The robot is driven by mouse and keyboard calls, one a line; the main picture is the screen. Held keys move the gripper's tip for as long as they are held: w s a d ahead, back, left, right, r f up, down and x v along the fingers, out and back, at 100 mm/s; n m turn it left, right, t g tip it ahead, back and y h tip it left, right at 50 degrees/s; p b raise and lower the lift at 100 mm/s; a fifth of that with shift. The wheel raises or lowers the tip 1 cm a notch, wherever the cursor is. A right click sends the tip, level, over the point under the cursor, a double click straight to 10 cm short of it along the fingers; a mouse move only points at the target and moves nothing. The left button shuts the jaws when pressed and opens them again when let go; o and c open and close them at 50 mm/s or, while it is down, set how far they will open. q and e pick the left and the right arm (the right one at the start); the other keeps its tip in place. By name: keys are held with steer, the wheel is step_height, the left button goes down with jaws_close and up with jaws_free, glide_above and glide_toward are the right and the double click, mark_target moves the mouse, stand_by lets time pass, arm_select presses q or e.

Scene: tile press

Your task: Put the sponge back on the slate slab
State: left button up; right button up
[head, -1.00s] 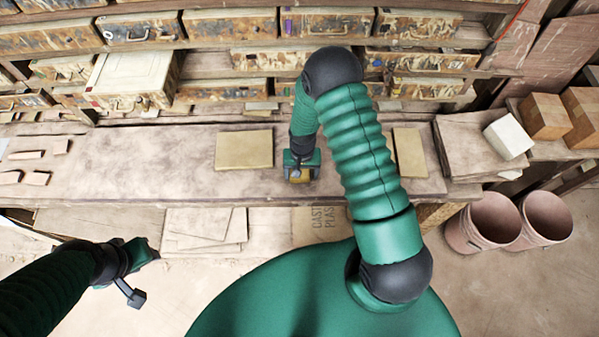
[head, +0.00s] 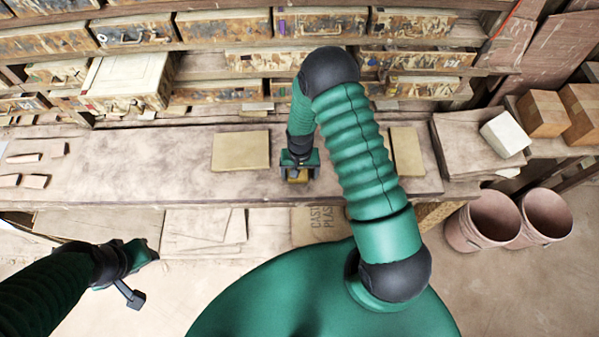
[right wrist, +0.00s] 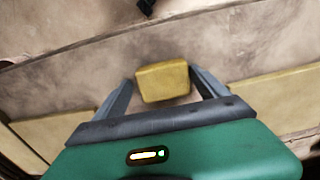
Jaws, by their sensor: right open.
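The sponge (right wrist: 163,81) is a small yellow block. In the right wrist view it lies between the two fingers of my right gripper (right wrist: 163,88), which is open, with a gap on either side of the sponge. In the head view my right gripper (head: 298,178) points down over the bench near its front edge, and the sponge is partly hidden under it. My left gripper (head: 142,252) hangs in front of the bench at lower left, away from the sponge; its jaws are unclear. I cannot tell for certain which surface is the slate slab.
The grey-brown bench top (head: 110,165) carries tan boards to the left (head: 240,150) and right (head: 407,152) of my right gripper. Small tile pieces (head: 35,181) lie at far left. Drawers (head: 220,24) line the back. A pale block (head: 505,134) and buckets (head: 485,222) are right.

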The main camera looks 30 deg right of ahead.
steer(key=shift+w, duration=0.1)
steer(key=shift+r, duration=0.3)
steer(key=r, duration=0.1)
steer(key=r+b, duration=0.1)
steer(key=r, duration=0.2)
steer(key=shift+w+d+r+b, duration=0.15)
steer(key=shift+w+r+b, duration=0.1)
steer(key=shift+r+b, duration=0.1)
steer(key=s+a+r+n+t, duration=0.1)
steer(key=s+a+r+n, duration=0.1)
steer(key=r, duration=0.3)
steer(key=s+a+r+n, duration=0.2)
steer(key=s+a+r, duration=0.1)
steer(key=r, duration=0.3)
steer(key=s+a+r+n+t+b, duration=0.1)
steer(key=s+a+r+n, duration=0.1)
steer(key=s+r, duration=0.3)
steer(key=shift+a+r+t, duration=0.25)
steer(key=shift+a+t, duration=0.05)
steer(key=shift+a, duration=0.15)
steer(key=shift+w, duration=0.1)
